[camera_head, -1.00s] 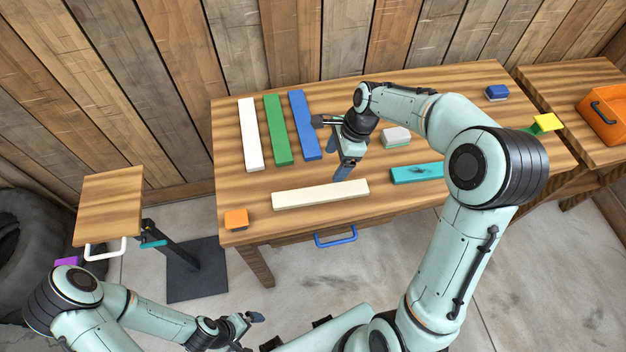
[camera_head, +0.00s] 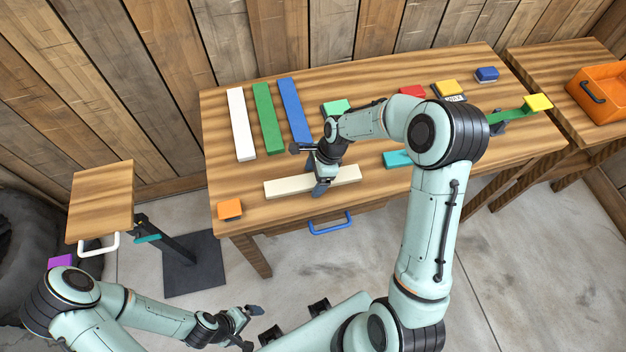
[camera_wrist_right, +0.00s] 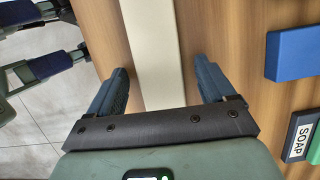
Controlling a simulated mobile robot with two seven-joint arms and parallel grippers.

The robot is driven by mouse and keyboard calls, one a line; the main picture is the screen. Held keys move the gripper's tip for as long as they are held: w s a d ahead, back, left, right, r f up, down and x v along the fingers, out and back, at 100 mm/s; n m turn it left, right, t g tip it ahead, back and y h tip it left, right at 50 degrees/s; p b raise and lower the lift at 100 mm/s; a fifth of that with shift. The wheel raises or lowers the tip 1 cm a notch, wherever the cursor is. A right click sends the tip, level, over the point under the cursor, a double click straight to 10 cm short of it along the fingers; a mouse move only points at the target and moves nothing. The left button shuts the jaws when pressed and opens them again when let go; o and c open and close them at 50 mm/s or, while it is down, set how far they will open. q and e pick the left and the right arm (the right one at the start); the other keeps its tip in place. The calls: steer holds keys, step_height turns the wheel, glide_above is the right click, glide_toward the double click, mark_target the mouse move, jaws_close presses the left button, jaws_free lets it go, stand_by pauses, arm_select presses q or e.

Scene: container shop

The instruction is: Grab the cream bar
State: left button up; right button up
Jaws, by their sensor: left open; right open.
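The cream bar (camera_head: 290,185) lies flat near the front edge of the wooden table, long side running left to right. It also shows in the right wrist view (camera_wrist_right: 156,50), passing between the two fingers. My right gripper (camera_head: 318,180) is above the bar, fingers pointing down, one on each side of it. In the right wrist view my right gripper (camera_wrist_right: 165,92) is open with gaps between the bar and both fingers. Whether the fingertips reach table height is unclear. My left gripper (camera_head: 252,328) is open and empty, low in front of the table.
White (camera_head: 241,125), green (camera_head: 267,118) and blue (camera_head: 295,110) bars lie side by side behind the gripper. An orange block (camera_head: 230,209) sits at the front left corner. A teal bar (camera_head: 397,159) lies to the right, partly behind my arm. A blue drawer handle (camera_head: 330,224) is below the front edge.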

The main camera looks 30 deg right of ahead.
steer(key=c, duration=1.2)
steer(key=shift+c, duration=0.5)
